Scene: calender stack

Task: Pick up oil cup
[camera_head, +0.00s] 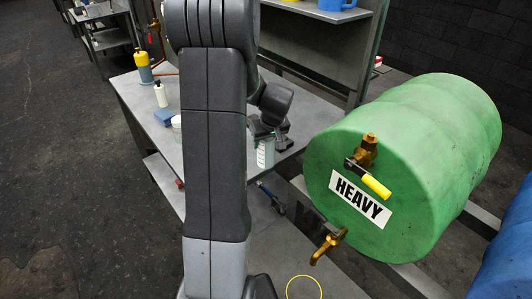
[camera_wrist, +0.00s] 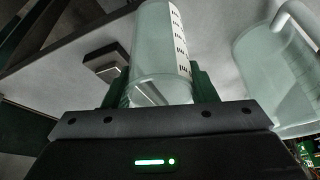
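A clear cylindrical cup with a scale of dark marks, which I take for the oil cup (camera_wrist: 158,45), fills the middle of the wrist view. My gripper (camera_wrist: 160,88) has one green finger on each side of it. The fingers look very close to the cup walls, but I cannot tell whether they press on it. In the head view, my gripper (camera_head: 268,138) is at the bench's right part, with a marked clear cup (camera_head: 265,155) just below it. My arm hides much of the bench.
A larger clear vessel with a handle (camera_wrist: 280,75) stands close on the right in the wrist view. A green drum marked HEAVY (camera_head: 420,165) with brass valves is right of the bench (camera_head: 140,95). Bottles and small containers stand on the bench's left. A shelf rises behind.

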